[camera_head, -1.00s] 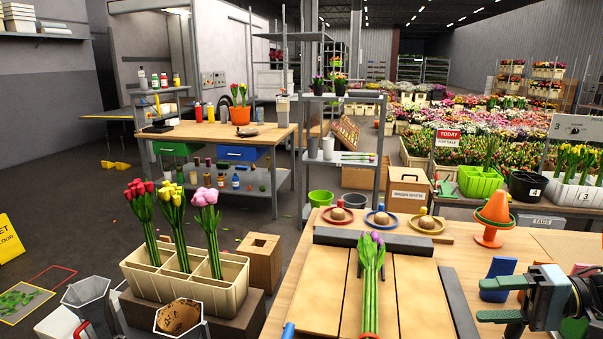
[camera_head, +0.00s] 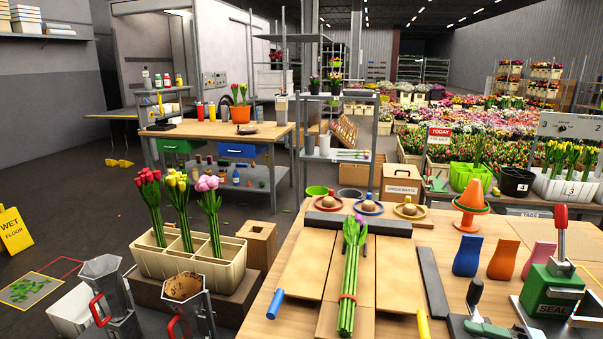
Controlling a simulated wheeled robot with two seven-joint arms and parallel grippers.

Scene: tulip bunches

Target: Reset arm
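Neither of my grippers shows in the head view. A bunch of purple tulips (camera_head: 352,270) lies on the wooden boards of the workbench, heads pointing away. A red band (camera_head: 347,297) is around its stems near the lower end. A cream divided crate (camera_head: 187,262) at the left holds red tulips (camera_head: 150,200), yellow tulips (camera_head: 180,205) and pink tulips (camera_head: 210,205) upright in separate compartments.
A green sealing device (camera_head: 550,290) with a red handle stands at the right front. Blue (camera_head: 467,257), orange (camera_head: 504,260) and pink (camera_head: 538,262) sleeves stand beside it. An orange cone (camera_head: 472,205) is at the table's back. Two metal jugs (camera_head: 108,295) (camera_head: 188,300) are left.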

